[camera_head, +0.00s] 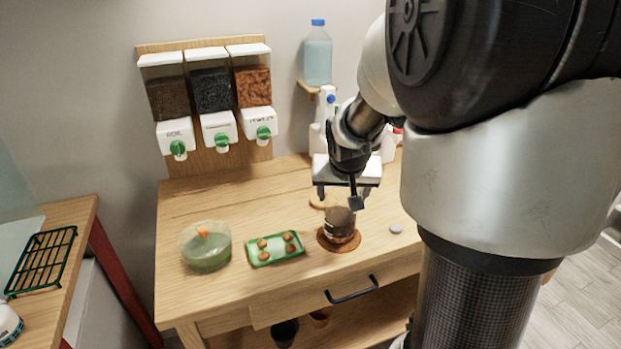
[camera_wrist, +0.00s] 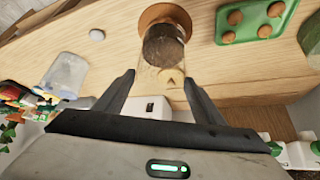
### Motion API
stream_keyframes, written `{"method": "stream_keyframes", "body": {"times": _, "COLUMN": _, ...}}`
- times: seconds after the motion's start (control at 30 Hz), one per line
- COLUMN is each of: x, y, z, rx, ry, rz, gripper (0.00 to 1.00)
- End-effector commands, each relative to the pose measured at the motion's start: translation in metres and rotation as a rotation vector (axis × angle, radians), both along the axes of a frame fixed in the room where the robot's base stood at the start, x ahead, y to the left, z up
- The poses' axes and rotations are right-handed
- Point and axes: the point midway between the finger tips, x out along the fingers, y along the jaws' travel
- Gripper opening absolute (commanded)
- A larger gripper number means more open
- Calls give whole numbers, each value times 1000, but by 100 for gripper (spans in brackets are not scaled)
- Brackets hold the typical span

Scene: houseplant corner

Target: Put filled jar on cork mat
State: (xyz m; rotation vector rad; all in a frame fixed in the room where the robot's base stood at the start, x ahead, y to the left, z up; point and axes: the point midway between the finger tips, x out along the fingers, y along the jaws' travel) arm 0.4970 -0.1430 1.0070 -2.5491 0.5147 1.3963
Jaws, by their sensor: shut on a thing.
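The filled jar (camera_head: 340,220) is clear with dark layered contents and an orange-brown band low down. It is upright over the round brown cork mat (camera_head: 323,243), within its outline, and looks to rest on it; a small gap cannot be ruled out. My gripper (camera_head: 338,196) points down from above and is shut on the jar's upper part. In the wrist view my gripper (camera_wrist: 160,80) has a finger on each side of the jar (camera_wrist: 164,46), and the mat (camera_wrist: 178,12) shows around its far end.
A green tray (camera_head: 262,262) with several brown balls and a greenish bowl (camera_head: 206,256) stand to the left. A grey disc (camera_head: 396,228) lies to the right. Three dispensers (camera_head: 211,90) hang on the wall. The bench's left back is clear.

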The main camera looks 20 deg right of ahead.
Motion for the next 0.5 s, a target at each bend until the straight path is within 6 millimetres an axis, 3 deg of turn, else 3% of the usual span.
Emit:
{"method": "stream_keyframes", "body": {"times": 0.43, "x": 1, "y": 0, "z": -7, "rx": -1, "ry": -6, "rz": 0, "gripper": 12}}
{"method": "stream_keyframes", "body": {"times": 0.47, "x": 1, "y": 0, "z": -6, "rx": 0, "ry": -3, "rz": 1, "gripper": 66}}
{"method": "stream_keyframes", "body": {"times": 0.5, "x": 1, "y": 0, "z": -6, "rx": 0, "ry": -3, "rz": 1, "gripper": 73}}
